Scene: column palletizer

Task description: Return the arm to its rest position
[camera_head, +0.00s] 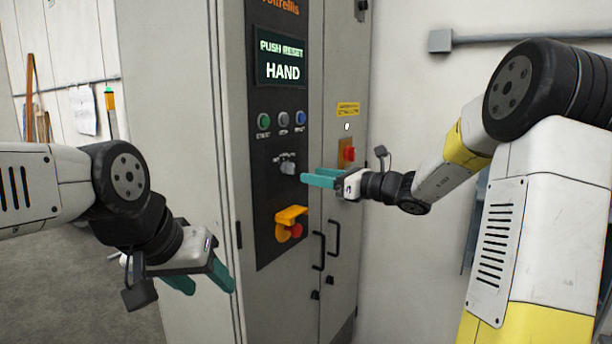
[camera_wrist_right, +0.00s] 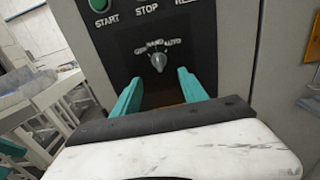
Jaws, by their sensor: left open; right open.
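My right arm reaches in from the right in the head view. Its gripper (camera_head: 318,178) has teal fingers and is held in front of the cabinet's dark control panel (camera_head: 262,205), just right of the selector switch (camera_head: 287,163). In the right wrist view the gripper (camera_wrist_right: 159,88) is open and empty. The grey selector knob (camera_wrist_right: 158,61) shows past and between its fingertips, apparently clear of them, below the labels HAND and AUTO. My left gripper (camera_head: 208,281) is open and empty at the lower left, in front of the cabinet's side.
The panel display (camera_head: 282,58) reads PUSH RESET and HAND. Green, grey and blue buttons (camera_head: 283,119) sit below it. A yellow-shrouded red button (camera_head: 291,224) and a red switch (camera_head: 348,152) are near my right gripper. Black door handles (camera_head: 333,238) stick out lower down.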

